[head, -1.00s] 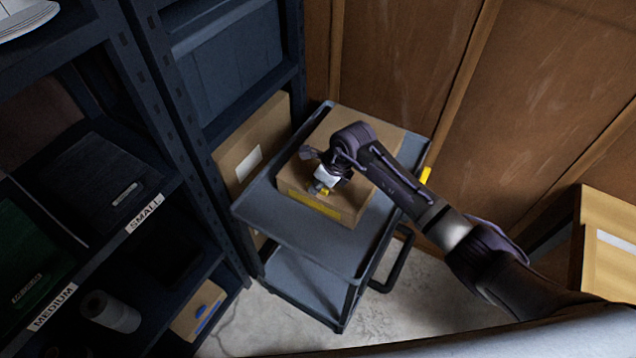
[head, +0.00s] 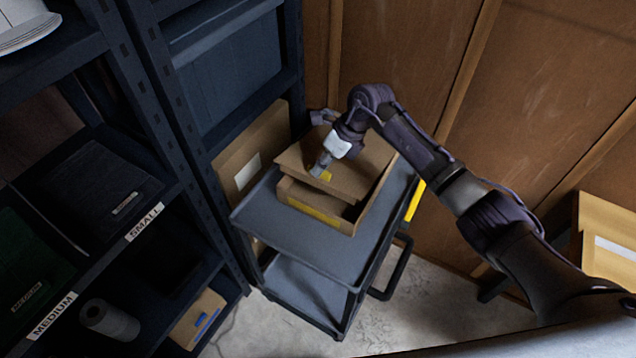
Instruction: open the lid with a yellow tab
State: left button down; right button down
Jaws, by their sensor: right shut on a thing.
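A brown cardboard box (head: 342,219) with a yellow strip on its front stands on the top shelf of a grey cart. Its lid (head: 300,160) is raised at the front, and a dark gap shows between lid and box. My left gripper is not in view.
The grey cart (head: 290,230) has bare top surface in front of the box. Dark shelving (head: 190,130) stands close on the left, with a larger carton (head: 250,150) beside the cart. A wooden wall (head: 410,60) is behind. Another box (head: 608,240) stands at the right.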

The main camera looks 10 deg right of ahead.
jog(key=w+d+r+g+b, duration=0.1)
jog(key=w+r, duration=0.4)
jog(key=r, duration=0.5)
jog(key=d+b, duration=0.1)
jog(key=d, duration=0.1)
jog(key=shift+d+r+y+b, duration=0.15)
jog(key=shift+d+y+b, duration=0.15)
jog(key=shift+d+y, duration=0.1)
jog(key=c, duration=1.2)
grip_release()
jog(key=shift+a, duration=0.1)
jog(key=v, duration=1.2)
